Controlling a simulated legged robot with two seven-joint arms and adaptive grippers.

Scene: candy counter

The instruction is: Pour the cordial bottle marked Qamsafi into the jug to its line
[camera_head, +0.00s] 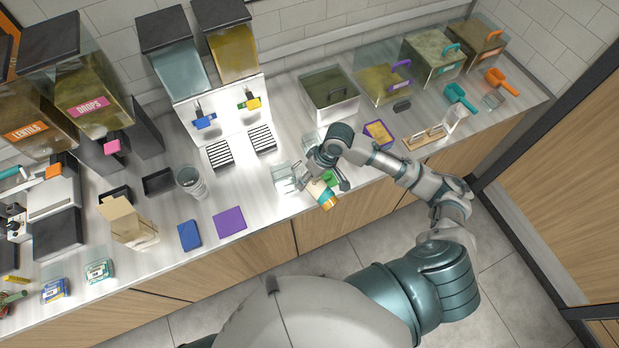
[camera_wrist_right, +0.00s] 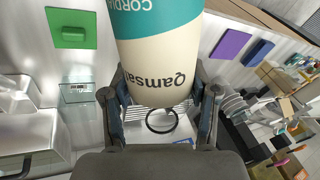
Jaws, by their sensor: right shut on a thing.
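My right gripper (camera_head: 318,172) is shut on the cordial bottle (camera_head: 317,190), held at the front edge of the counter. In the right wrist view the bottle (camera_wrist_right: 160,55) is cream and teal, with "CORDIAL" and most of "Qamsafi" readable; the fingers close around its cream part. In the head view its orange end points to the counter's front, and it looks tilted. A clear vessel (camera_head: 283,180), perhaps the jug, stands just left of the gripper; its fill line cannot be made out. My left gripper is in neither view.
A green mat (camera_wrist_right: 72,28) lies close by. Dispensers (camera_head: 205,80) stand behind; lidded bins (camera_head: 330,95) and scoops fill the back right.

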